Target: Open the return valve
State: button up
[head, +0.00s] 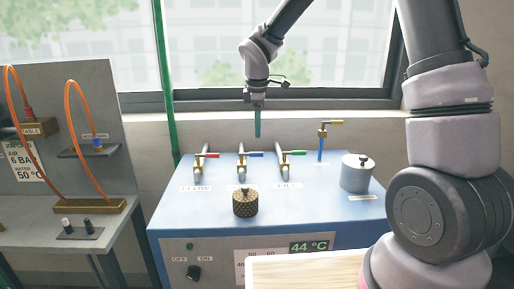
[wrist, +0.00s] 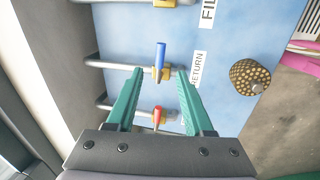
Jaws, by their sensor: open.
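The return valve (wrist: 161,73) is a brass body with a blue lever (wrist: 160,54), beside the "RETURN" label in the wrist view. In the head view its blue lever (head: 254,154) is the middle one on the blue-topped machine. The lever lies across its pipe. My gripper (head: 257,135) hangs above and behind that valve in the head view, apart from it. In the wrist view my gripper (wrist: 160,70) has its teal fingers spread, with the brass body and lever appearing between and just past the tips. Nothing is held.
A red-lever valve (head: 206,155) stands to the left and a green-lever valve (head: 293,153) to the right. A knurled brass knob (head: 245,202) stands in front, and a metal canister (head: 356,172) at right.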

aim_at(258, 153)
jog(key=f, duration=0.3)
jog(key=w+f, duration=0.1)
jog(key=f, duration=0.5)
jog(key=shift+w+d, duration=0.1)
jog(key=shift+w, duration=0.25)
grip_shut()
dwell(0.8)
